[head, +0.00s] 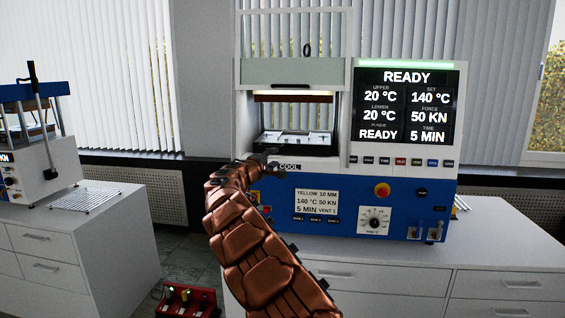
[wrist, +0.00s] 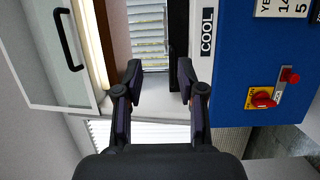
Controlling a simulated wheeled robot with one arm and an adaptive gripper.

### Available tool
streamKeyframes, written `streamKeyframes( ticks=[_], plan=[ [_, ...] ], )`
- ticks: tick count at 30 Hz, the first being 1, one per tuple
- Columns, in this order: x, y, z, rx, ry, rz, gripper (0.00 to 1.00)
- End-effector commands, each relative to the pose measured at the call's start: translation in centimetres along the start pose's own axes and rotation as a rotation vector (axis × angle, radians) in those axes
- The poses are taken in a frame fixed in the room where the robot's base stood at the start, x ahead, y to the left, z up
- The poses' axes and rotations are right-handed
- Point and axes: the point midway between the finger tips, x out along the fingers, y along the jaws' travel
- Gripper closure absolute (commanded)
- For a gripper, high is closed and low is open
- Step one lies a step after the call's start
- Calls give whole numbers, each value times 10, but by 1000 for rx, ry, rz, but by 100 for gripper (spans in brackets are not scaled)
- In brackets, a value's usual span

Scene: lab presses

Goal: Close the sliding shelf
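The blue-and-white press (head: 400,185) has an open chamber with a dark-framed sliding shelf (head: 262,143) bearing a pale metal plaque low inside it. In the head view my arm reaches up to the chamber's front left corner by the COOL label and hides part of that corner. I cannot tell whether a finger touches the shelf.
The glazed guard door (head: 291,71) with a dark handle is raised above the chamber. The display (head: 407,105) reads READY. Red and yellow controls (wrist: 270,97) sit close to the chamber.

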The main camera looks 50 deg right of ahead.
Motion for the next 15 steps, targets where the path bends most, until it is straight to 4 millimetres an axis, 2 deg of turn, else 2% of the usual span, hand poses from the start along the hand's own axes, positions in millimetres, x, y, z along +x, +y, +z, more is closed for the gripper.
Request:
streamKeyframes(
  ticks=[3,15],
  plan=[
    [-10,8,11,13,-33,-17,61],
    [-43,17,52,66,-142,-98,61]
  ],
)
